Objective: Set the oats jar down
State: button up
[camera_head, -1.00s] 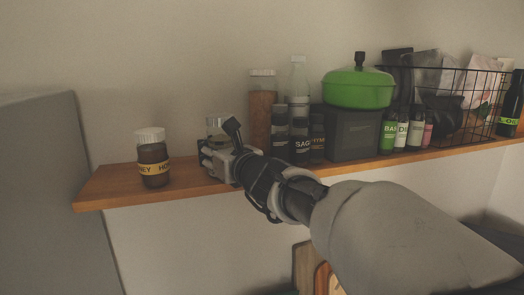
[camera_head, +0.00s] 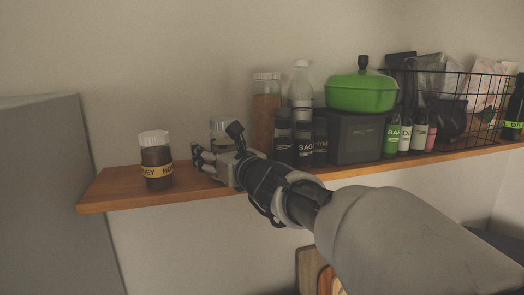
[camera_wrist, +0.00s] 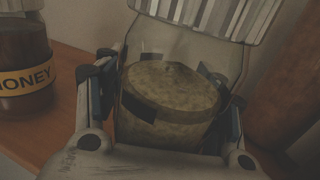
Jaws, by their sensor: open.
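The oats jar (camera_head: 220,128) is a clear jar with pale, grainy contents, on the wooden shelf (camera_head: 105,190) behind my gripper. Its lower part is hidden by my gripper in the head view, so its contact with the shelf does not show. In the wrist view, the jar (camera_wrist: 172,92) fills the middle, with a white ribbed lid at the top edge. My gripper (camera_head: 212,160) is open, and in the wrist view its fingers (camera_wrist: 168,100) stand on either side of the jar.
A honey jar (camera_head: 156,160) stands to the left, near the shelf's end. To the right are a tall brown-filled jar (camera_head: 265,110), a clear bottle (camera_head: 301,90), dark spice jars (camera_head: 303,150), a green pot (camera_head: 361,93) on a dark box (camera_head: 355,138), and a wire basket (camera_head: 455,95).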

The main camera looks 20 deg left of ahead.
jog(key=shift+r, duration=0.15)
jog(key=b+v, duration=0.3)
jog(key=v, duration=0.9)
jog(key=s+d+f+n+g+h, duration=0.1)
jog(key=s+d+f+n+h, duration=0.4)
jog(key=d, duration=0.8)
jog(key=s+d+f+n+g+h, duration=0.2)
jog(key=s+d+f+n+h, duration=0.3)
jog(key=s+d+f+n, duration=0.5)
jog(key=s+d+f+n+g+h, duration=0.2)
jog(key=s+d+f+n+h, duration=0.3)
jog(key=s+d+f+n, duration=0.3)
jog(key=d+f+n, duration=0.1)
jog(key=d+f, duration=0.3)
jog(key=d, duration=0.4)
jog(key=shift+f, duration=0.3)
jog(key=shift+s, duration=0.1)
